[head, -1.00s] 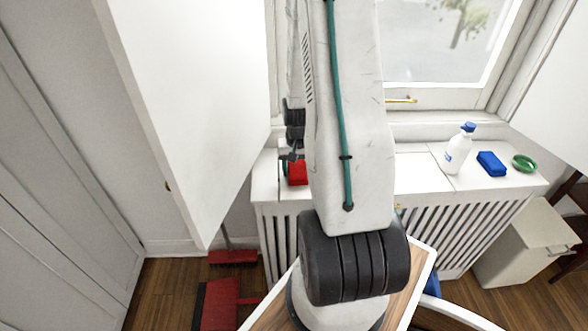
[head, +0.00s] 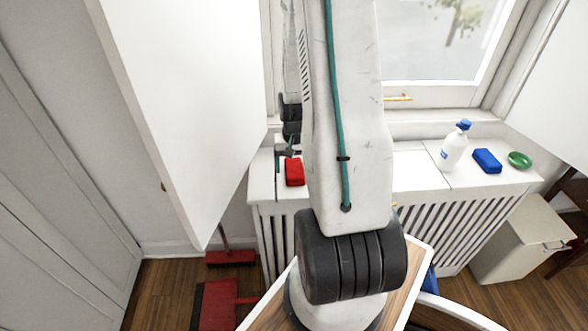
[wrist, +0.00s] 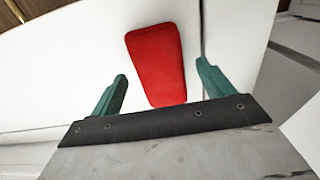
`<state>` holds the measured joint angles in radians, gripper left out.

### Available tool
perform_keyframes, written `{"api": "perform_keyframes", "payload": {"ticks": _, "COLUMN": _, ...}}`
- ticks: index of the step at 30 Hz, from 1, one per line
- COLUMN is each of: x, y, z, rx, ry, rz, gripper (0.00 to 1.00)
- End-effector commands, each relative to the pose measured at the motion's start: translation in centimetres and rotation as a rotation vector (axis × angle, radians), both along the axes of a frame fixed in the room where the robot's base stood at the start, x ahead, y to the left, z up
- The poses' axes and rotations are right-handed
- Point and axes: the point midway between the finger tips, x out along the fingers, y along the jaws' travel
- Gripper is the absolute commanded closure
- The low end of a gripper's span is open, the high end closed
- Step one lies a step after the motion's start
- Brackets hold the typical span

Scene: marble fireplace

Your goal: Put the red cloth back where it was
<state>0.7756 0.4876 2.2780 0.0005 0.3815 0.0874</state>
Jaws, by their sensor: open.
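The red cloth (head: 294,172) is a folded block lying on the left part of the white radiator cover (head: 420,172), below the window. In the wrist view the red cloth (wrist: 157,62) lies flat on the white top, near a seam to its right. My gripper (wrist: 160,85) is open, with one green finger on each side of the cloth's near end and gaps to both. In the head view my gripper (head: 288,155) is just behind the cloth, partly hidden by my arm.
A white spray bottle (head: 454,146), a blue block (head: 487,160) and a green dish (head: 519,159) stand on the right of the cover. An open white door panel (head: 180,100) hangs at left. A red dustpan (head: 215,305) and brush (head: 231,258) are on the floor. A white bin (head: 520,240) stands at right.

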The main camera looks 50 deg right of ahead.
Motion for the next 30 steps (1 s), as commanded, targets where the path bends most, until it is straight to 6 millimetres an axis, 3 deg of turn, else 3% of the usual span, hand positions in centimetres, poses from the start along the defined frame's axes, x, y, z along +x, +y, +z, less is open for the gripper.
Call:
{"api": "perform_keyframes", "payload": {"ticks": 6, "x": 0.1, "y": -0.1, "z": 5.2, "rx": -0.005, "ry": -0.005, "rz": 0.0, "gripper": 0.2}}
{"api": "perform_keyframes", "payload": {"ticks": 13, "x": 0.1, "y": -0.1, "z": 9.0, "rx": -0.004, "ry": -0.005, "rz": 0.0, "gripper": 0.2}}
{"api": "perform_keyframes", "payload": {"ticks": 18, "x": 0.1, "y": -0.1, "z": 10.1, "rx": -0.003, "ry": -0.003, "rz": 0.0, "gripper": 0.2}}
{"api": "perform_keyframes", "payload": {"ticks": 30, "x": -0.4, "y": 0.5, "z": 10.3, "rx": 0.018, "ry": 0.018, "rz": 0.007, "gripper": 0.2}}
